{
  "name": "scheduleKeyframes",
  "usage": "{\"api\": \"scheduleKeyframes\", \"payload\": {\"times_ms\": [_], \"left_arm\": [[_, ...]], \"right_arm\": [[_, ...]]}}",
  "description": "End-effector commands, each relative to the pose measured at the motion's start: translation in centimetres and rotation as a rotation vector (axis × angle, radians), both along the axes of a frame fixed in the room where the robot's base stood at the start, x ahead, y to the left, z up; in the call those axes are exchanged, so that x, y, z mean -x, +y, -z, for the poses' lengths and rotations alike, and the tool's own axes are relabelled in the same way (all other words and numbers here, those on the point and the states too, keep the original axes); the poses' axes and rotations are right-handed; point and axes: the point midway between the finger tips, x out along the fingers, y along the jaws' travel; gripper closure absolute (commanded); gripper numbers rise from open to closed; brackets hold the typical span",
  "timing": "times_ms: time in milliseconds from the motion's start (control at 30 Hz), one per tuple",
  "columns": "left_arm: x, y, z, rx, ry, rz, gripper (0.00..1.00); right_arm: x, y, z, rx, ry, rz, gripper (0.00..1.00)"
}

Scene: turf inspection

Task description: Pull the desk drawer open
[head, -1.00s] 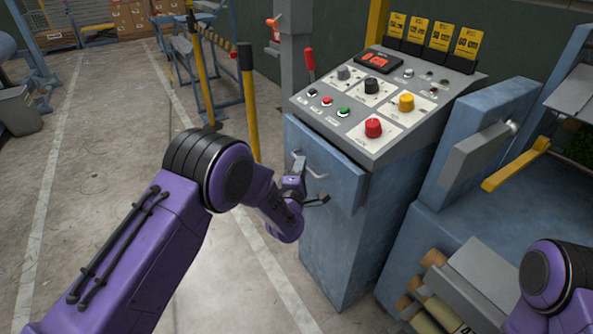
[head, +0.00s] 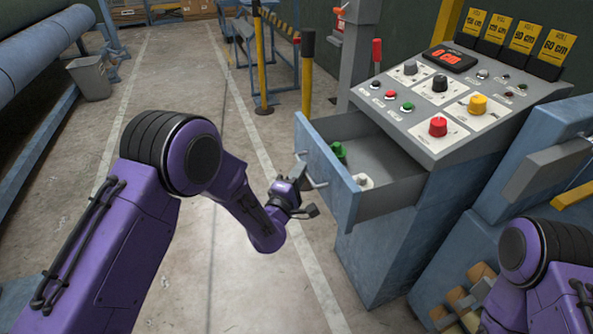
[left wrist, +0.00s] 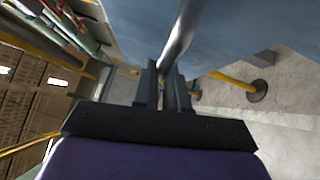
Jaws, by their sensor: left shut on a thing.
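The blue desk drawer (head: 335,190) stands pulled out from the grey-blue console, in the head view right of centre. Its inside shows, with a green object (head: 339,151) and a small white object (head: 363,181) in it. The metal bar handle (head: 318,184) is on its front face. My left gripper (head: 303,182) is at the handle and shut on it. In the left wrist view the handle (left wrist: 182,38) runs down between the two dark fingers (left wrist: 166,82). My right arm shows at the lower right of the head view, but its gripper is out of view.
The console top (head: 455,105) carries knobs, buttons and several yellow cards. A black-topped yellow post (head: 307,75) stands behind the drawer. Blue machinery (head: 520,150) is close on the right. Open concrete floor (head: 215,265) lies left of the drawer. A grey bin (head: 92,78) stands farther left.

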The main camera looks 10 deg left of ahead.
Motion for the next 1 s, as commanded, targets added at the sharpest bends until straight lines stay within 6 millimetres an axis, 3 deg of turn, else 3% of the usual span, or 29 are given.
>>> {"api": "scheduleKeyframes", "payload": {"times_ms": [333, 400, 433, 767, 1000], "left_arm": [[0.1, -0.2, 0.1, 0.000, 0.001, 0.004, 1.00], [0.1, -0.2, 0.1, 0.000, 0.001, 0.004, 0.68], [0.1, -0.1, 0.1, 0.000, 0.001, 0.004, 0.62], [0.4, 0.0, 0.1, -0.001, 0.002, 0.002, 0.62], [5.4, 0.9, 1.0, -0.002, 0.004, 0.004, 0.62]], "right_arm": [[0.0, 0.0, 0.0, 0.000, 0.000, 0.000, 0.57], [0.0, 0.0, 0.0, 0.000, 0.000, 0.000, 0.57], [0.0, 0.0, 0.0, 0.000, 0.000, 0.000, 0.57], [0.0, 0.0, 0.1, 0.000, 0.000, 0.000, 0.57], [0.0, 0.0, 1.0, 0.000, 0.000, 0.000, 0.57]]}}
